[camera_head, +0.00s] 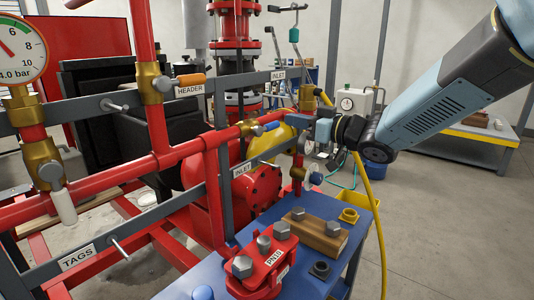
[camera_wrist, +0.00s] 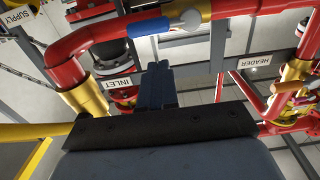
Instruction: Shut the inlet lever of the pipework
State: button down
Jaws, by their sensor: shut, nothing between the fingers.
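The inlet lever (camera_head: 268,127) has a blue grip and lies roughly along a red pipe at mid-picture in the head view. In the wrist view the lever (camera_wrist: 146,27) is near the top, its grip to the left of a pale metal end, near an INLET label (camera_wrist: 118,82). My gripper (camera_head: 322,130) is just right of the lever in the head view. In the wrist view my gripper (camera_wrist: 157,66) points up, fingers together and empty, with its tips below the blue grip. A gap shows between them in the picture. The gripper's depth relative to the lever is unclear.
Red pipes and grey rails crowd the left. A yellow hose (camera_head: 372,210) hangs below my arm. A blue bench (camera_head: 325,206) carries a wooden block (camera_head: 316,235). Floor at right is open.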

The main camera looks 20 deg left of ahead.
aim_at(273, 123)
jog(key=x, duration=0.7)
jog(key=shift+w+a+f, duration=0.1)
jog(key=shift+a, duration=0.1)
jog(key=shift+w+d+f, duration=0.1)
jog(key=shift+w+f, duration=0.1)
jog(key=shift+f, duration=0.35)
jog(key=shift+w+d+f, duration=0.15)
jog(key=shift+w+f, duration=0.05)
jog(key=shift+f, duration=0.35)
jog(key=s+a+f, duration=0.1)
jog(key=s+f, duration=0.2)
jog(key=f, duration=0.3)
jog(key=shift+a+f, duration=0.15)
jog(key=shift+f, duration=0.15)
dwell(0.4)
jog(key=w+v, duration=0.1)
jog(key=v, duration=0.8)
jog(key=shift+d, duration=0.2)
dwell(0.8)
